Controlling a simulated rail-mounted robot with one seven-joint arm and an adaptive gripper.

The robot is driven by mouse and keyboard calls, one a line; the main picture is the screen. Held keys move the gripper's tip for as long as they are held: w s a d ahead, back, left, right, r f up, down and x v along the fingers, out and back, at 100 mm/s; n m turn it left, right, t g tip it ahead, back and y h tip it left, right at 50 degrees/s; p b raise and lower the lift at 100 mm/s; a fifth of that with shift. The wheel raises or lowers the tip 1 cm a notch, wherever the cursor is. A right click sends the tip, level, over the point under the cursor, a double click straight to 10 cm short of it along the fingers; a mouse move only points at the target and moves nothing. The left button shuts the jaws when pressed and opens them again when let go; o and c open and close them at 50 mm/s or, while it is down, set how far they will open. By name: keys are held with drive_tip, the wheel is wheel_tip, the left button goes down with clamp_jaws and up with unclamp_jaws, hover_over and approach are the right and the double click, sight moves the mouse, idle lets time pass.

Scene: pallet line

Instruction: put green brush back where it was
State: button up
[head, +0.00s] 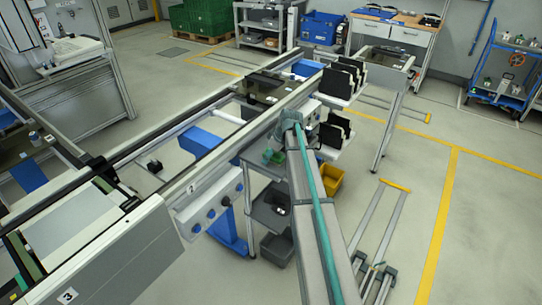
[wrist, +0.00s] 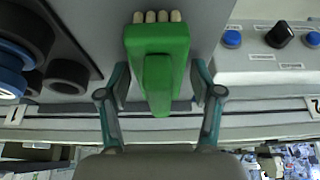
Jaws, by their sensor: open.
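The green brush (wrist: 158,65) is in the middle of the wrist view, with its pale bristles (wrist: 157,16) at the top edge and its handle toward me. My gripper (wrist: 160,84) is open, with one teal-jointed finger on each side of the brush. A narrow gap shows between the brush and the right finger; the left finger is very close, and I cannot tell if it touches. In the head view my arm reaches to the workbench beside the conveyor, and a small green patch (head: 272,156) shows there, too small to identify surely. The brush lies over a grey surface.
In the wrist view, a control panel with blue knobs (wrist: 232,38) and a black knob (wrist: 279,34) stands at right. Dark round parts (wrist: 66,75) are at left. In the head view, a yellow bin (head: 330,180) and black holders (head: 335,130) are near my arm.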

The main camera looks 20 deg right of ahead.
drive_tip(key=b+v, duration=0.2)
drive_tip(key=v, duration=1)
drive_tip(key=shift+r+b, duration=0.15)
drive_tip(key=shift+b, duration=0.15)
